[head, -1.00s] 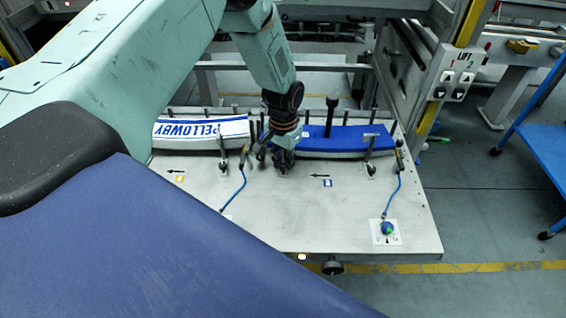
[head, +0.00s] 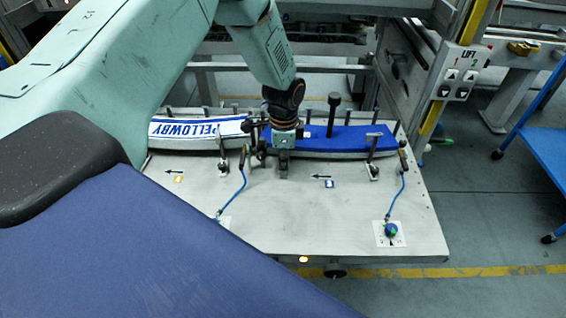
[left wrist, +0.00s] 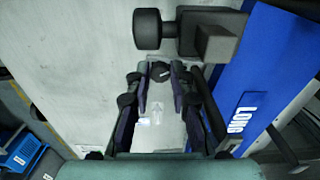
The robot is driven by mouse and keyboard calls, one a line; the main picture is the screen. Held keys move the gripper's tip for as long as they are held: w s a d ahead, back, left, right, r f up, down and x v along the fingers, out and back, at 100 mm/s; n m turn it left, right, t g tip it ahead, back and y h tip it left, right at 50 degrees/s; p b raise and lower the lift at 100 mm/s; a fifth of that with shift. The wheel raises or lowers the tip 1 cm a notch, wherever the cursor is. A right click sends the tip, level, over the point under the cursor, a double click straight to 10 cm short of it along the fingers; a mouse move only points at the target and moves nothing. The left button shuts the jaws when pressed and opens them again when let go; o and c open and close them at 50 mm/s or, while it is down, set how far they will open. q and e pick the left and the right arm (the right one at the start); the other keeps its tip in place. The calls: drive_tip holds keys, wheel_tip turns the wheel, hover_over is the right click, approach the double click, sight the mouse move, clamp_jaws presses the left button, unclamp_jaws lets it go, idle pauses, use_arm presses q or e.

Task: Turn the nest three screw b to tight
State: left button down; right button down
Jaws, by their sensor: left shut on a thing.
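My left gripper (head: 283,170) is over the pale plate (head: 260,215), just in front of the blue curved piece (head: 350,139). In the left wrist view its two fingers (left wrist: 161,76) are shut on a small round dark screw head (left wrist: 160,70). In the head view my gripper hides this screw, and I cannot read its nest number or letter. A larger black knob (left wrist: 147,29) with a dark block (left wrist: 218,43) is close beyond the fingertips. The blue piece with white lettering (left wrist: 265,70) lies to the right. My right gripper is not in view.
A white piece lettered PELLOWBY (head: 185,129) lies left of the gripper. Upright clamps (head: 373,160) and blue cords (head: 395,192) stand near both pieces. A green-and-blue knob (head: 391,230) is at the plate's front right. The front middle of the plate is clear.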

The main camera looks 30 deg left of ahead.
use_arm(q)
drive_tip(key=shift+m+b, duration=0.3)
drive_tip(key=shift+m, duration=1.3)
drive_tip(key=c, duration=1.5)
unclamp_jaws()
drive_tip(key=o, duration=0.3)
drive_tip(key=shift+w+d, duration=0.1)
drive_tip(key=shift+d, duration=0.05)
drive_tip(key=shift+o, duration=0.2)
drive_tip(key=shift+r, duration=0.1)
drive_tip(key=shift+r, duration=3.9)
